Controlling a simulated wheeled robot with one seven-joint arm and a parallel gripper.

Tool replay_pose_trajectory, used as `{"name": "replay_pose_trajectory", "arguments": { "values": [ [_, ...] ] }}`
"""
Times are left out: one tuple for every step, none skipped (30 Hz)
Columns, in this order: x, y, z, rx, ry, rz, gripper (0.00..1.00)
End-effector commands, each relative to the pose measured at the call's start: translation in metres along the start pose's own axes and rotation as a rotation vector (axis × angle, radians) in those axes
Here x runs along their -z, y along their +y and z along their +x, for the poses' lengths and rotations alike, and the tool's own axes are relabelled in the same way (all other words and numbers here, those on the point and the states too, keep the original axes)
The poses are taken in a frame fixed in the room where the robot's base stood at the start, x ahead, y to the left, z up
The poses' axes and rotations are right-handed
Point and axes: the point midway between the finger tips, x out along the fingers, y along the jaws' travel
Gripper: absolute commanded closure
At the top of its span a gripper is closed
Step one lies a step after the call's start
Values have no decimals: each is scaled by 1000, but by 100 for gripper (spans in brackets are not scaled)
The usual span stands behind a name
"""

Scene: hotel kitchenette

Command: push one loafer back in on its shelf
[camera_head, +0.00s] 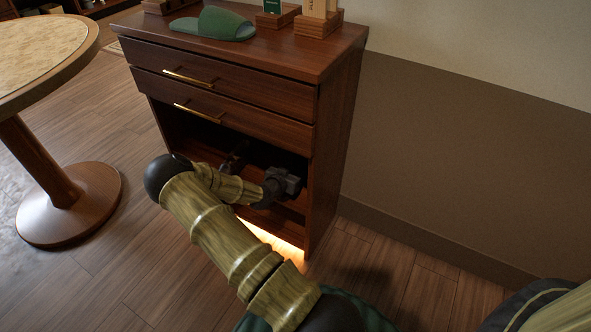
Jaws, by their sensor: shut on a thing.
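A dark wooden cabinet (328,160) has an open shelf space below its two drawers. A dark shape that looks like a loafer (237,156) is in the shadow of this space, behind my forearm. My gripper (284,181) reaches into the right part of the opening, near the right side wall. It is shut on a dark thing, seemingly a loafer, but the fingertips and most of what they hold are lost in shadow. The lower shelf board (289,213) shows at the right. My arm hides much of the shelf's front.
A green slipper (218,23) and wooden holders (318,23) stand on the cabinet top. Brass handles (197,112) stick out from the drawers. A round table (40,55) stands at the left. A wall (460,150) is at the right. Floor in front is clear.

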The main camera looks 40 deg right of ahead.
Motion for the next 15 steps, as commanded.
{"name": "replay_pose_trajectory", "arguments": {
  "values": [
    [-1,0,-2,0,-1,0,74],
    [-1,0,-3,-1,-1,0,74],
    [-1,0,-3,-2,-1,0,74],
    [-1,0,-3,-3,-1,0,74],
    [-1,0,-3,-3,-1,1,74],
    [-1,0,-3,-3,-1,1,74],
    [-1,0,-3,-3,-1,1,74],
    [-1,0,-3,-3,-1,1,74],
    [-1,0,-3,-3,0,1,74],
    [-1,0,-3,-3,-1,1,74],
    [-1,1,-3,-3,0,1,40],
    [-1,1,-3,-3,0,1,32],
    [-1,1,-3,-3,0,1,26],
    [-1,0,-3,-3,0,1,21],
    [-1,0,-3,-3,0,1,21]
  ]
}}
